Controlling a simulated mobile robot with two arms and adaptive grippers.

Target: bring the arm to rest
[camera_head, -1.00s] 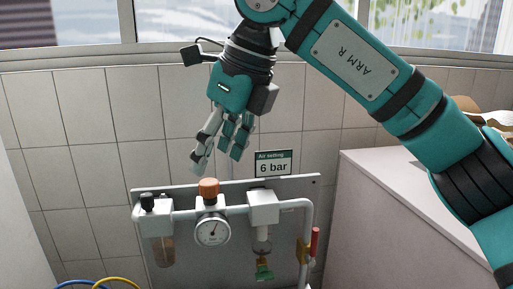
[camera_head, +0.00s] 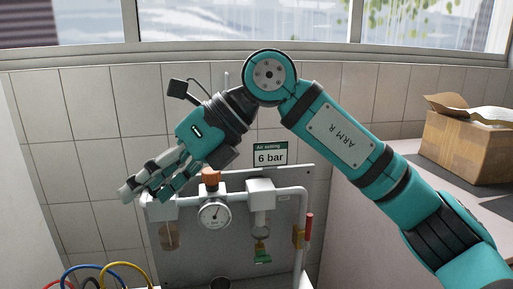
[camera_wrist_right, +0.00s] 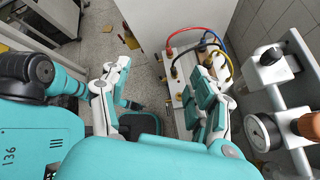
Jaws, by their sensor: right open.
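My right arm (camera_head: 338,135) comes in from the right and bends at a high elbow-like joint. Its teal and grey right gripper (camera_head: 148,190) is open and empty, fingers pointing down and left. In the head view it overlaps the upper left of the air panel and hides the black knob there. In the wrist view the open fingers (camera_wrist_right: 158,82) have nothing between them that they touch. My left gripper is not in view.
The grey air panel (camera_head: 285,225) carries a gauge (camera_head: 214,213), an orange knob (camera_head: 210,176), pipes and a "6 bar" sign (camera_head: 270,155). Coloured hoses (camera_wrist_right: 211,45) rise from a fitting block. A cardboard box (camera_head: 462,147) stands on the right counter (camera_head: 345,215). Tiled wall is behind.

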